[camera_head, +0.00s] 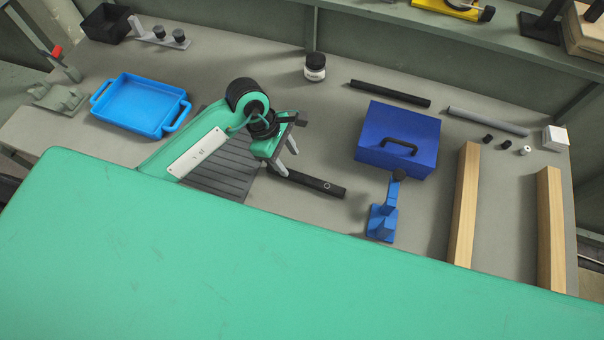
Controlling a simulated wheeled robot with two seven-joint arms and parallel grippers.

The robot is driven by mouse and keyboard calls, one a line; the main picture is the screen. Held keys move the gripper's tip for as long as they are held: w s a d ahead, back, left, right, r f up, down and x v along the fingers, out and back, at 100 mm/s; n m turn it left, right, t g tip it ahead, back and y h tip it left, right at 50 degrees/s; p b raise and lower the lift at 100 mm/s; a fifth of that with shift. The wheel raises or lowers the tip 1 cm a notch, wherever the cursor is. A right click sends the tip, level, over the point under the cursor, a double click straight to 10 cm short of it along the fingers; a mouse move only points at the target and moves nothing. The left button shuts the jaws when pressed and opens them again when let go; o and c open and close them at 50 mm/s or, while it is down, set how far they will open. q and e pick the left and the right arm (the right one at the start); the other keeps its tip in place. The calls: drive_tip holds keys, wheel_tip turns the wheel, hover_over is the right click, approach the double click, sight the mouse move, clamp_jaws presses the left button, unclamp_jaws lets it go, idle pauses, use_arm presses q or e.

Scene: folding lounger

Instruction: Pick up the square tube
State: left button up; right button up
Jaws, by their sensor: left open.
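A black bar-like tube (318,185) lies on the grey workbench just below my left gripper, with a small round mark near its right end. Its left end is partly hidden behind the fingers. A second black tube (390,93) lies at the back, behind the blue box. A grey tube (487,121) lies to its right. I cannot tell for certain which one is the square tube. My left gripper (287,160) is open and empty, its fingers pointing down near the left end of the closest black tube. I cannot tell whether they touch it. My right gripper is out of view.
A blue toolbox (398,138) and a blue clamp-like stand (382,215) are right of the gripper. Wooden beams (463,205) lie farther right. A blue tray (140,104) is at left, a dark slatted mat (225,170) under my arm, a jar (315,67) behind.

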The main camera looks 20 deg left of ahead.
sight(302, 177)
use_arm(q)
drive_tip(key=x, duration=0.2)
drive_tip(key=shift+d+f, duration=0.25)
drive_tip(key=shift+f, duration=0.05)
drive_tip(key=shift+d+f+p, duration=0.3)
drive_tip(key=shift+f+p, duration=0.15)
drive_tip(key=shift+p, duration=0.2)
drive_tip(key=p+x, duration=0.1)
drive_tip(key=x, duration=0.2)
drive_tip(key=shift+w+d, duration=0.1)
drive_tip(key=shift+d, duration=0.05)
drive_tip(key=shift+d+f, duration=0.1)
drive_tip(key=shift+f, duration=0.5)
clamp_jaws()
drive_tip(key=shift+r, duration=0.1)
